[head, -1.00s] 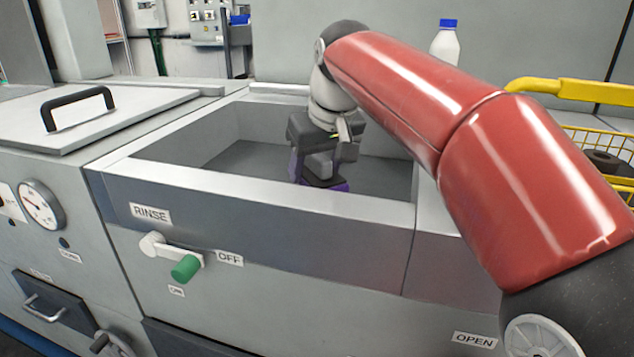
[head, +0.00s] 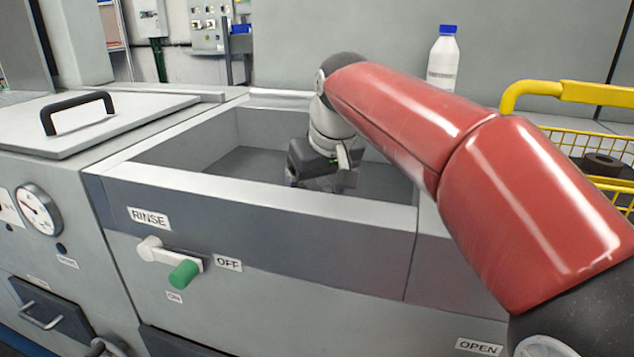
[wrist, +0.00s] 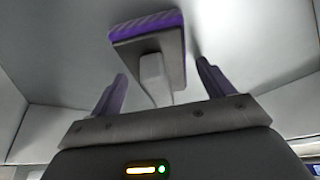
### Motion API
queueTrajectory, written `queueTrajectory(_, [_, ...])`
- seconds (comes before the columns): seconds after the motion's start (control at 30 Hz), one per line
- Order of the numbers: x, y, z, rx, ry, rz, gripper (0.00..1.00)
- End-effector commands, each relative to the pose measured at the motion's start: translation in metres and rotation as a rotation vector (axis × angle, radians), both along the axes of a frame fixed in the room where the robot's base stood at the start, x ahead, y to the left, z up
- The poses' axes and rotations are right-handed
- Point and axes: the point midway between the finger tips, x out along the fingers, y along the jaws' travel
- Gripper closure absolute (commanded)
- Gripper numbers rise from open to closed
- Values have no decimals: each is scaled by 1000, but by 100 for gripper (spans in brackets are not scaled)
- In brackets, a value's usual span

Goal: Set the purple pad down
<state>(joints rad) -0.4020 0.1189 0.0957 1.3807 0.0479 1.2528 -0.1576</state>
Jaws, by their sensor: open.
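The purple pad (wrist: 147,27) has a grey backing plate and a pale upright handle (wrist: 155,74). In the wrist view it is against the pale grey basin surface; whether it lies fully flat there is hard to tell. My gripper (wrist: 160,72) is open, with one purple finger on each side of the handle and visible gaps between them. In the head view my gripper is low inside the rinse basin (head: 258,190), and the front rim hides its fingertips and the pad.
The basin's metal walls surround my gripper. A lidded section with a black handle (head: 78,108) stands at left. The rinse lever (head: 184,274) is on the front panel. A white bottle (head: 442,62) stands behind my arm, and a yellow wire basket (head: 570,90) is at right.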

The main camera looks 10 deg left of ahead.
Motion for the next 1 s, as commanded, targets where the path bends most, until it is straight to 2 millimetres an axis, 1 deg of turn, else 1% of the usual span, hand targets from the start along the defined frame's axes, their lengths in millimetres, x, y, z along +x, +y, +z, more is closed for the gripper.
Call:
queueTrajectory(0.13, [0,0,4,0,0,0,20])
queueTrajectory(0.23, [-3,-2,14,1,-2,0,20])
queueTrajectory(0.37, [-10,-8,38,2,-4,0,20])
queueTrajectory(0.5, [-20,-15,68,2,-4,0,20])
queueTrajectory(0.6, [-26,-20,86,1,-3,0,20])
queueTrajectory(0.7, [-31,-24,101,0,-2,0,20])
queueTrajectory(0.83, [-35,-26,111,0,0,0,20])
queueTrajectory(1.0, [-37,-28,115,0,0,0,20])
